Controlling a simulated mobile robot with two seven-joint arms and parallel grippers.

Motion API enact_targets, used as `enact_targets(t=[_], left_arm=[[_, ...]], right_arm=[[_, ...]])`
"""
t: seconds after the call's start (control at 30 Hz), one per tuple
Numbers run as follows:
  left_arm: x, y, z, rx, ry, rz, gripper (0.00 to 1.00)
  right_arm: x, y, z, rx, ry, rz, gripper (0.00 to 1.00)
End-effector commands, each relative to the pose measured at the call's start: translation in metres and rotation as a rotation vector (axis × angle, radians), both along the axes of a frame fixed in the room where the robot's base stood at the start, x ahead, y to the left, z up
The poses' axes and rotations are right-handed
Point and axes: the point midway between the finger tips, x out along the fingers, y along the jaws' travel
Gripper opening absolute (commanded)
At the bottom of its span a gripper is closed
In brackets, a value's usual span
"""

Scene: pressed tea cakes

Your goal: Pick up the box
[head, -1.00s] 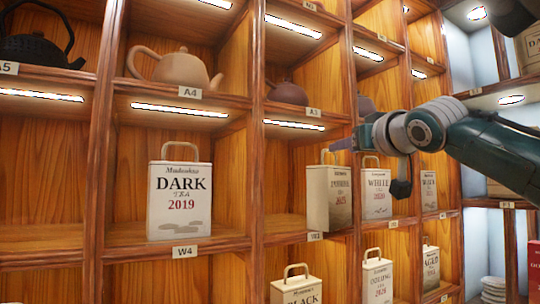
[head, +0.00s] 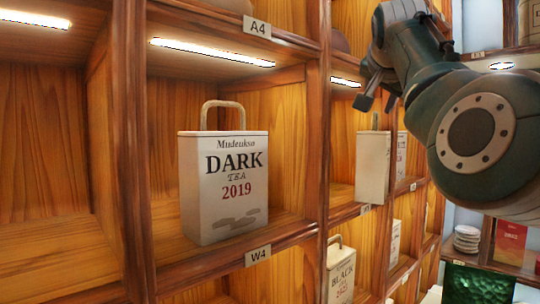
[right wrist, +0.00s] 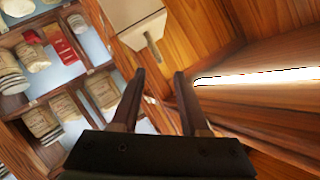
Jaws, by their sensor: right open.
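A cream box labelled "DARK TEA 2019" (head: 223,185) stands upright in the W4 compartment, its loop handle (head: 222,114) raised on top. My right gripper (head: 377,102) is open and empty, pointing down near the top of that compartment, to the right of the DARK box. In the right wrist view a cream box (right wrist: 132,22) with a handle (right wrist: 153,47) lies just beyond the open fingertips (right wrist: 158,73), apart from them; its label is hidden. My left gripper is not in view.
Wooden shelf posts and boards (head: 315,120) frame each compartment. A "BLACK" box (head: 341,272) stands on the shelf below. The compartment left of W4 (head: 45,180) looks empty. White stacked dishes (head: 467,239) and a red box (head: 510,242) are at the right.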

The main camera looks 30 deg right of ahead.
Motion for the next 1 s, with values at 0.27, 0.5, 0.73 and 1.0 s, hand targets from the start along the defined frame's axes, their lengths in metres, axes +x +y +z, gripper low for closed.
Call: enact_targets(t=[0.27,0.5,0.73,1.0], left_arm=[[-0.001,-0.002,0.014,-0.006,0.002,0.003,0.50],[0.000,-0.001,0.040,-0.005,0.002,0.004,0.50],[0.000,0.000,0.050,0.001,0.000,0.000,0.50],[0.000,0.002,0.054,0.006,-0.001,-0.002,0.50]], right_arm=[[0.014,-0.012,-0.004,0.000,-0.001,0.003,0.45],[0.029,-0.026,-0.010,-0.002,0.003,0.002,0.45],[0.043,-0.038,-0.019,-0.003,0.000,0.000,0.45],[0.049,-0.043,-0.024,-0.003,-0.003,0.004,0.45]])
